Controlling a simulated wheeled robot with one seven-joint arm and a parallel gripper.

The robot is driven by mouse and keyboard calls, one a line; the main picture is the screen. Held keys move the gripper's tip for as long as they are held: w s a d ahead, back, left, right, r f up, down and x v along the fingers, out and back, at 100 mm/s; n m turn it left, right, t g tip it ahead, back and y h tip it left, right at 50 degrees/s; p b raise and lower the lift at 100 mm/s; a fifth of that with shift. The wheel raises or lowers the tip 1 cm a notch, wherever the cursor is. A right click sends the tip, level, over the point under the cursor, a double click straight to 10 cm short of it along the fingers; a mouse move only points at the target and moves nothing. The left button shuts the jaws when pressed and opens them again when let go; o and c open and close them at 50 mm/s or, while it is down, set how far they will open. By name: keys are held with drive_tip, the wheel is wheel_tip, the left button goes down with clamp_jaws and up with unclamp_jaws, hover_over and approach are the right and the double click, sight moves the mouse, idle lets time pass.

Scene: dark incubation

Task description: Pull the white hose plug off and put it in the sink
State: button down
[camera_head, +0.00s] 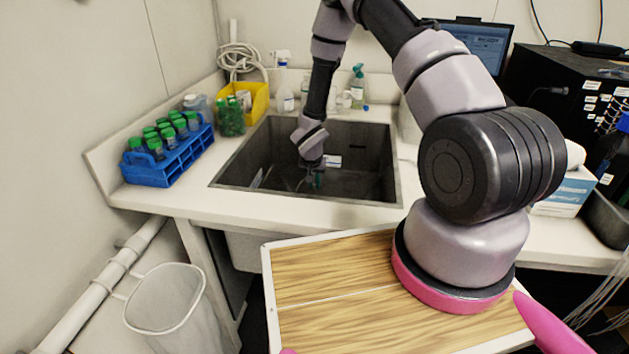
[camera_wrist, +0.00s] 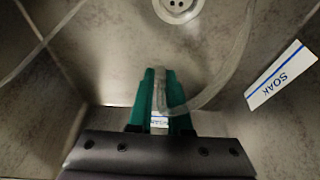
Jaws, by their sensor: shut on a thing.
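My gripper (camera_wrist: 161,82) is down inside the sink (camera_head: 384,190), where it also shows in the head view (camera_head: 312,180). Its green fingers are closed on a pale, translucent piece (camera_wrist: 160,92) that looks like part of the hose. The clear hose (camera_wrist: 236,62) curves from the fingers up to the right in the wrist view. I cannot make out the white plug as a separate part. A small white patch with print shows between the fingers, and I cannot tell whether it is a label behind them.
The drain (camera_wrist: 178,6) is at the top of the wrist view, with a SOAK label (camera_wrist: 281,76) at right. A blue tube rack (camera_head: 160,165), a yellow bin (camera_head: 258,104) and spray bottles (camera_head: 357,86) stand around the sink. A white bin (camera_head: 165,300) stands below.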

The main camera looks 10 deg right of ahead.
idle(0.4)
drive_tip(key=c, duration=0.8)
unclamp_jaws()
drive_tip(key=shift+o, duration=0.2)
drive_tip(key=shift+r, duration=3.55)
